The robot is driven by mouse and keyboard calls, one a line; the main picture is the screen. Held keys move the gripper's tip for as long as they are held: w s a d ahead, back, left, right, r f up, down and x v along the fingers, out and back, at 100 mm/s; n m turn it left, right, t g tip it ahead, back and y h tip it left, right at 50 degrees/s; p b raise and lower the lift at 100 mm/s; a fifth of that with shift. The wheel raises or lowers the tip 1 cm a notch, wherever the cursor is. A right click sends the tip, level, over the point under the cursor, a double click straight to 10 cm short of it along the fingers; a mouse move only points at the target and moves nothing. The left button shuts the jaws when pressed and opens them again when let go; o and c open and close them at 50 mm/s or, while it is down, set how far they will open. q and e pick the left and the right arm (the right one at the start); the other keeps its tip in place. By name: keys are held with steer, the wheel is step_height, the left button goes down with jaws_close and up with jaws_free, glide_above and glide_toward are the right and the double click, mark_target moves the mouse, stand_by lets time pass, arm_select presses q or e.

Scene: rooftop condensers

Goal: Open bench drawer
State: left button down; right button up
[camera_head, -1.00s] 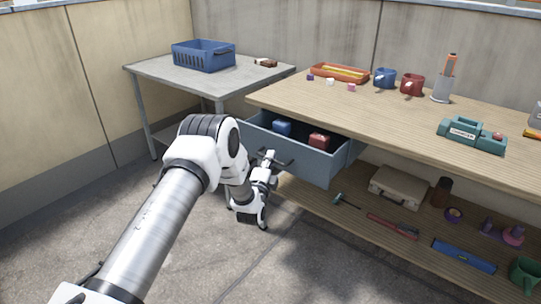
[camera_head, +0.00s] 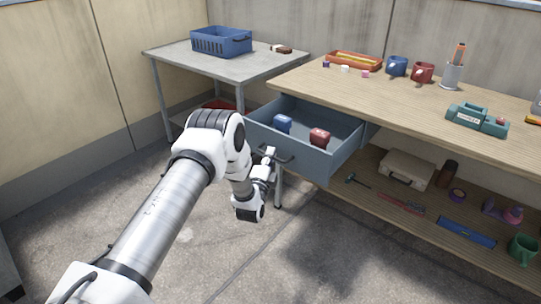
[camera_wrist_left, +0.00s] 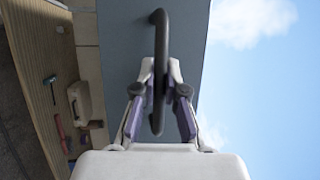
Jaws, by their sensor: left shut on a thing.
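The blue-grey bench drawer (camera_head: 292,148) hangs pulled out from under the wooden workbench top (camera_head: 400,92). Inside it lie a blue object (camera_head: 283,123) and a red object (camera_head: 319,137). My left gripper (camera_head: 268,160) is at the drawer front and shut on the dark bar handle (camera_head: 285,159). In the left wrist view the handle (camera_wrist_left: 159,70) runs between the two fingers (camera_wrist_left: 160,92), with the drawer front (camera_wrist_left: 122,45) behind it. My right gripper is not in view.
A grey side table (camera_head: 215,65) with a blue basket (camera_head: 221,42) stands at the left. The lower shelf holds a beige case (camera_head: 405,170), a blue level (camera_head: 466,232) and other tools. The bench top carries mugs and a green tool. Bare floor lies in front.

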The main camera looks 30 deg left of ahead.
arm_select(q)
steer(key=c, duration=1.2)
jaws_free()
steer(key=v, duration=1.2)
steer(key=shift+f, duration=0.1)
